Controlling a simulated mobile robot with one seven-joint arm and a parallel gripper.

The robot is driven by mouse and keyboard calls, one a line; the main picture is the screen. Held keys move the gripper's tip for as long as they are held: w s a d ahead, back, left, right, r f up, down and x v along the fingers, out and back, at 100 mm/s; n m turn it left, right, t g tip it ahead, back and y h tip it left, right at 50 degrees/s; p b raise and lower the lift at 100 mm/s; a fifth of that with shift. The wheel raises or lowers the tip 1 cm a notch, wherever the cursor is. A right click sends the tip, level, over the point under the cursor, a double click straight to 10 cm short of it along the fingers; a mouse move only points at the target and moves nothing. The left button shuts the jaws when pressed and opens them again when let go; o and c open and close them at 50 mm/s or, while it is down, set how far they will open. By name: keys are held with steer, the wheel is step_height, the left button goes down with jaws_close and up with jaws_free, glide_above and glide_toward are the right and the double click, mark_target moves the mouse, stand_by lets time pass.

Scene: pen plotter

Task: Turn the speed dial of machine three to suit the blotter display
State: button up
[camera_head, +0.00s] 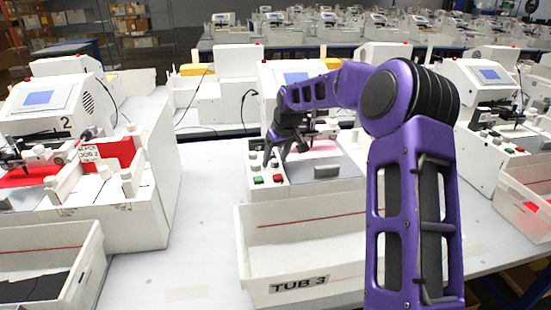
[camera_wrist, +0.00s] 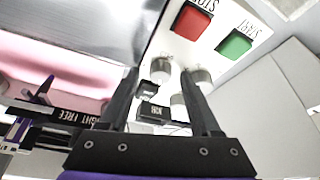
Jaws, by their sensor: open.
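Machine three (camera_head: 268,100) stands behind the tub marked TUB 3, its blue screen (camera_head: 297,77) partly behind my arm. My gripper (camera_head: 275,158) points down over its control panel. In the wrist view the open fingers (camera_wrist: 160,72) reach the panel among several grey knobs. One knob (camera_wrist: 160,67) shows between the fingertips, and another (camera_wrist: 200,75) lies by the right finger. I cannot tell whether a finger touches either. Small black labels (camera_wrist: 150,110) there are too small to read; which knob is the speed dial is unclear. A black strip (camera_wrist: 65,114) reads partly "IGHT FREE".
A red STOP button (camera_wrist: 192,22) and a green START button (camera_wrist: 234,42) sit close beyond the fingertips. The white TUB 3 (camera_head: 300,285) stands in front of the machine. Machine 2 (camera_head: 55,110) is at left, another machine (camera_head: 485,85) at right.

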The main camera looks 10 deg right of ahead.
jaws_close()
steer(key=shift+d+n+p, duration=0.1)
steer(key=shift+n+p, duration=0.2)
steer(key=shift+p, duration=0.05)
steer(key=shift+r+n+y+p, duration=0.15)
steer(key=shift+n+y+p, duration=0.15)
steer(key=shift+n+p, duration=0.2)
steer(key=shift+n+g+y+p, duration=0.3)
steer(key=shift+n+p, duration=0.05)
steer(key=shift+n, duration=0.45)
steer(key=n+g, duration=0.1)
steer(key=n, duration=0.1)
steer(key=n+y, duration=0.1)
steer(key=n, duration=0.2)
steer(key=shift+w+d+f+n+g, duration=0.1)
steer(key=shift+w+f+n+g, duration=0.1)
steer(key=shift+n+g, duration=0.15)
steer(key=shift+s, duration=0.1)
